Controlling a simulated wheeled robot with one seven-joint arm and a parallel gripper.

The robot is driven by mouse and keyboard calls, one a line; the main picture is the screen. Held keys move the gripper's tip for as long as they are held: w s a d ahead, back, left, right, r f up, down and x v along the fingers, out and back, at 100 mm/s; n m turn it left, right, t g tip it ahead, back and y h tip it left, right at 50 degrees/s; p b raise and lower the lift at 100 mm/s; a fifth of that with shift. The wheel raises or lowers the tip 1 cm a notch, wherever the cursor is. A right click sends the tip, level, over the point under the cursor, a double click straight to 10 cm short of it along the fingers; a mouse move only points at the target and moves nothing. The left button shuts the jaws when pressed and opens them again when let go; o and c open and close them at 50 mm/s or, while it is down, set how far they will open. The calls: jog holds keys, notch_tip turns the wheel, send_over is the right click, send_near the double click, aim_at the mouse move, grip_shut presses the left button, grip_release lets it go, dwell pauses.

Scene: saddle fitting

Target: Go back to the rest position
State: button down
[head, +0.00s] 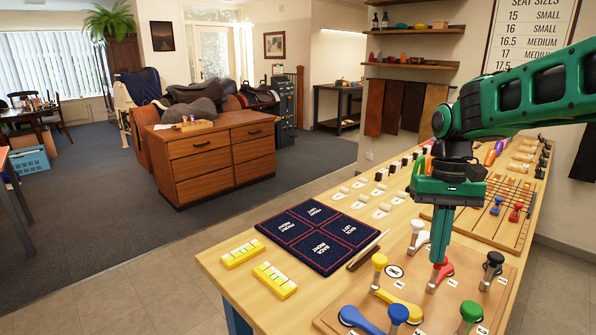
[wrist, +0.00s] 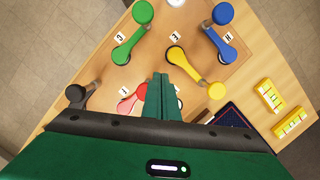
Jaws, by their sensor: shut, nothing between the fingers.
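My green gripper (head: 440,256) is shut and empty, pointing down over the wooden lever board (head: 408,290) on the workbench. In the wrist view my gripper's fingers (wrist: 160,78) lie together. The red lever (head: 443,272) is right at the fingertips in the head view; I cannot tell whether they touch it. In the wrist view the red lever (wrist: 128,103) is partly hidden behind the fingers. Around it on the board are a yellow lever (head: 398,304), a blue lever (head: 360,320), a green lever (head: 471,312), a black-knobbed lever (head: 492,268) and a white lever (head: 418,238).
The workbench (head: 225,271) also holds a dark blue four-panel mat (head: 322,236), two yellow blocks (head: 274,281) and a slotted board (head: 514,207) with small pieces. Knobs and tools line its back. A wooden drawer cabinet (head: 212,160) stands beyond open floor.

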jog(key=s+d+f+m+t, duration=0.1)
jog(key=s+d+f, duration=0.1)
jog(key=s, duration=0.4)
jog(key=s+d+f+m, duration=0.1)
jog(key=s+d, duration=0.3)
jog(key=s, duration=0.3)
jog(key=s+d+f+m+t, duration=0.1)
jog(key=s+d+f, duration=0.1)
jog(key=s, duration=0.4)
jog(key=shift+s+d+f+m+t, duration=0.3)
jog(key=shift+s+d+f, duration=0.05)
jog(key=shift+d, duration=0.05)
jog(key=shift+w+f+h, duration=0.25)
jog(key=shift+w+h, duration=0.05)
jog(key=shift+w, duration=0.3)
